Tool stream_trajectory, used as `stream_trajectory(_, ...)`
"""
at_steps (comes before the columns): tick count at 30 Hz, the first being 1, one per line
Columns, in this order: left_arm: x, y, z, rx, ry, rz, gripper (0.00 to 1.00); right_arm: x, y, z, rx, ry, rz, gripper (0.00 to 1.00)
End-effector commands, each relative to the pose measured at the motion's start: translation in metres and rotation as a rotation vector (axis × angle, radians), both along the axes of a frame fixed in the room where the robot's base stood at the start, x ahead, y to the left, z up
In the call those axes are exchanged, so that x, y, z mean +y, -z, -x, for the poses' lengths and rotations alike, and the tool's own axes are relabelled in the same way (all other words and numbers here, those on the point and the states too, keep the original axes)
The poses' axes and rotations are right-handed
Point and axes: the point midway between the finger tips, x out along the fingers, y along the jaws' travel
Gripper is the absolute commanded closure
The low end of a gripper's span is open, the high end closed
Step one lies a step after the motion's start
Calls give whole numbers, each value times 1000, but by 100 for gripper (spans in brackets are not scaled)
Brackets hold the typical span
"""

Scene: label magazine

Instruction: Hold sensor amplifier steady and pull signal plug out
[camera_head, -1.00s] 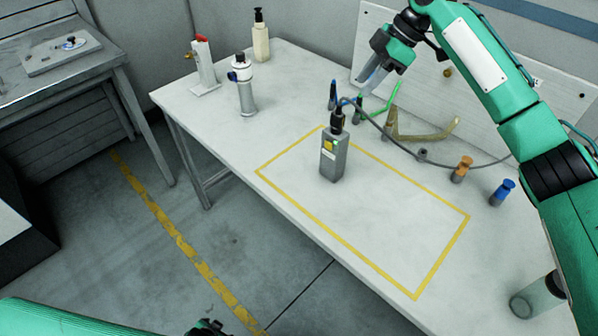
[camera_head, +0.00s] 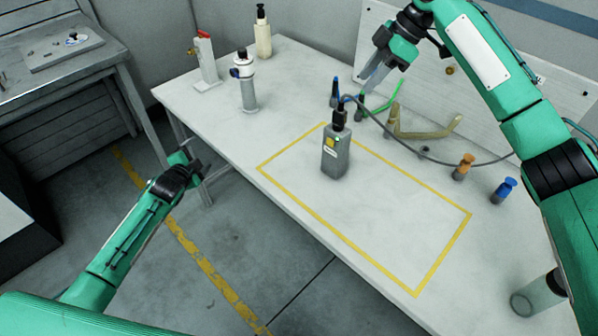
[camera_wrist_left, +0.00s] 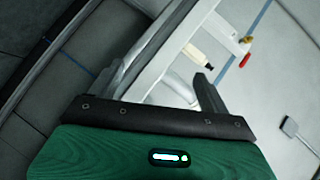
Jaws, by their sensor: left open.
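The sensor amplifier (camera_head: 336,160), a grey upright box with a yellow label, stands inside the yellow-outlined area on the table. The black signal plug (camera_head: 339,118) sits upright in its top, with a grey cable running off to the right. My left gripper (camera_head: 194,150) is open and empty, beside the table's left front edge, well away from the amplifier. One of its fingers (camera_wrist_left: 210,95) shows in the left wrist view. My right gripper (camera_head: 370,80) hangs over the back of the table, behind and right of the amplifier; its finger gap is unclear.
A white-grey cylinder (camera_head: 247,92), a red-topped stand (camera_head: 206,62) and a pump bottle (camera_head: 262,35) stand at the back left. A tan bracket (camera_head: 425,130), an orange knob piece (camera_head: 463,167) and a blue one (camera_head: 504,190) are on the right. The marked area's front is bare.

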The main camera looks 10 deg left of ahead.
Motion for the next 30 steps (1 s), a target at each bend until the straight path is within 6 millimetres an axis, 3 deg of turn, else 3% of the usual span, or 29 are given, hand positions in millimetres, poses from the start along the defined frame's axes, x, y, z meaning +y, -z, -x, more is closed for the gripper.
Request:
stream_trajectory(1,0,-33,-10,-51,23,-37,20,0,0,0,0,0,0,64)
stream_trajectory(3,-10,-73,-18,-114,63,-66,20,0,0,0,0,0,0,64)
stream_trajectory(4,-25,-84,-18,-134,89,-44,20,0,0,0,0,0,0,64)
stream_trajectory(12,-183,-82,29,-90,251,510,20,0,0,0,0,0,0,64)
stream_trajectory(18,-274,-92,74,3,331,898,20,0,0,0,0,0,0,64)
stream_trajectory(24,-322,-104,104,78,373,1125,20,0,0,0,0,0,0,64)
stream_trajectory(30,-338,-108,105,99,381,1185,20,0,0,0,0,0,0,64)
